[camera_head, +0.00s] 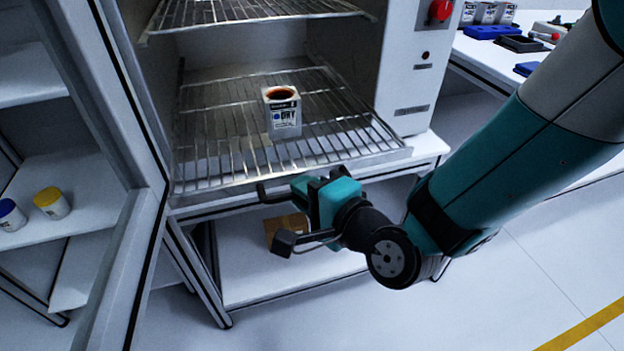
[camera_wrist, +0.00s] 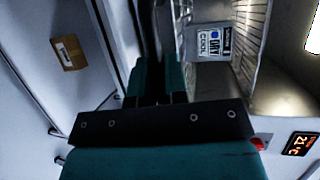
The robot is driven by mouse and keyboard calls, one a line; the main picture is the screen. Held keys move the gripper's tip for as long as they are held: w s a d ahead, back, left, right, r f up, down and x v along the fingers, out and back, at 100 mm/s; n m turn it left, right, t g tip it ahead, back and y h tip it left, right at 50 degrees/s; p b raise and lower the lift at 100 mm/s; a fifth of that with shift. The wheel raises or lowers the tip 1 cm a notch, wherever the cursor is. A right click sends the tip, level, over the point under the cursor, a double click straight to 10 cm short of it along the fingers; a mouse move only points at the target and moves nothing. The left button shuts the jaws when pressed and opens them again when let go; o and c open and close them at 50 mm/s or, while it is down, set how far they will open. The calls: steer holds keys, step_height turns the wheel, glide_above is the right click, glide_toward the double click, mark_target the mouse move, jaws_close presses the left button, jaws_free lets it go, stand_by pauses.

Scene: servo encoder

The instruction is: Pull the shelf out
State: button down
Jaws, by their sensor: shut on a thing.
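The shelf (camera_head: 215,172) is the lower wire rack in the open oven-like cabinet. Its metal front edge faces me. A white box-shaped container (camera_head: 284,116) with a DRY label and dark reddish contents stands upright on it, and also shows in the wrist view (camera_wrist: 208,43). My gripper (camera_head: 304,186) is at the middle of the shelf's front and shut. A dark bent bar (camera_head: 268,197), seemingly the shelf's handle, runs into the jaws. The fingers hide the exact contact. In the wrist view the fingers (camera_wrist: 158,80) point toward the shelf front.
The glass-panelled door (camera_head: 150,215) stands open at left. A second wire rack (camera_head: 240,12) is above. The cabinet stands on a white table with a lower board (camera_head: 265,280) holding a brown box (camera_head: 284,228). A bench with blue trays (camera_head: 492,32) is at right. Floor in front is clear.

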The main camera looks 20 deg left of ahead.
steer(key=shift+w, duration=0.1)
steer(key=c, duration=1.2)
jaws_free()
steer(key=shift+d, duration=0.1)
steer(key=shift+o, duration=0.2)
